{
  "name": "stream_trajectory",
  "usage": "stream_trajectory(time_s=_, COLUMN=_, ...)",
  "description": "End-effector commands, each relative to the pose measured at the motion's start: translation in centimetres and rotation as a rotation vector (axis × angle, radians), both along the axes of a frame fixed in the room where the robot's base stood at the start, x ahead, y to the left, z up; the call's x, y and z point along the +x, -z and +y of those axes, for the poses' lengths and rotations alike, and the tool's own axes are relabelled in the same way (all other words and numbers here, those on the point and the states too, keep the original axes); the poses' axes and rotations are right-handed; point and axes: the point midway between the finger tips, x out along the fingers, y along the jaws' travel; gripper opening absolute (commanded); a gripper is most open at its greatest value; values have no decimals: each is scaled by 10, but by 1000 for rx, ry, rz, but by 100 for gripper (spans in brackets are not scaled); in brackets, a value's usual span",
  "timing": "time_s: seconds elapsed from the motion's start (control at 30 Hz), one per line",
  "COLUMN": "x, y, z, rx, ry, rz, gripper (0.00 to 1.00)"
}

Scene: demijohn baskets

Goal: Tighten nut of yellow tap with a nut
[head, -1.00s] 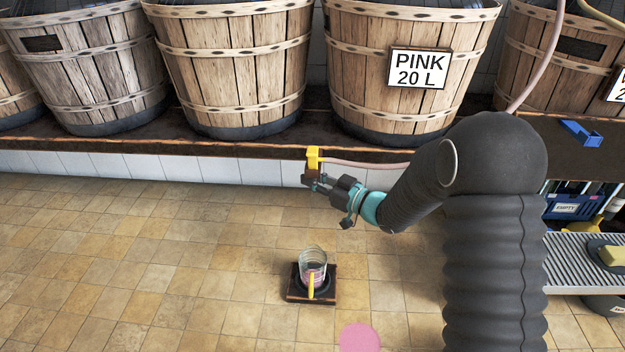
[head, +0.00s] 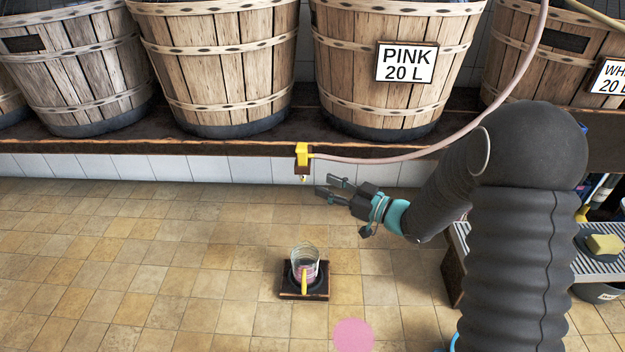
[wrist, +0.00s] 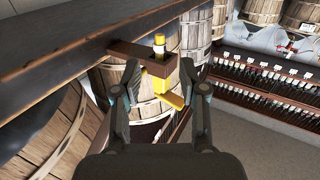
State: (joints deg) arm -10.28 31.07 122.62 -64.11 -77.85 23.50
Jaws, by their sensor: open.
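The yellow tap (head: 302,153) is on a small brown block at the front edge of the shelf, with a pink hose on its right side. A small brass-coloured tip (head: 303,178) shows below it. My gripper (head: 326,185) is open and empty, a little below and right of the tap, apart from it. In the wrist view the yellow tap (wrist: 161,86) shows beyond and between the spread fingers of my gripper (wrist: 158,77), with the brown block around it. I cannot clearly make out which part is the nut.
A glass jug (head: 304,262) with a yellow handle and some pink contents stands on a dark square base (head: 291,293) on the floor. Wooden tubs line the shelf; one has a PINK 20 L sign (head: 405,63). A slatted bench (head: 570,262) is at the right. Left floor is clear.

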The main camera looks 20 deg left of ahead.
Motion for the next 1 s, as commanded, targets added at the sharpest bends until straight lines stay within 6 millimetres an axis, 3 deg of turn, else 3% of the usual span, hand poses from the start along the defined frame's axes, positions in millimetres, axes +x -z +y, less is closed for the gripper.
stream_trajectory(time_s=0.23, x=-10, y=0, z=-32, rx=0, ry=1, rz=-1, gripper=42)
stream_trajectory(time_s=0.7, x=-12, y=0, z=-38, rx=-3, ry=2, rz=-1, gripper=43)
stream_trajectory(time_s=0.87, x=-1, y=-11, z=-46, rx=-56, ry=78, rz=-26, gripper=43)
stream_trajectory(time_s=1.0, x=21, y=-34, z=-73, rx=-175, ry=259, rz=-59, gripper=43)
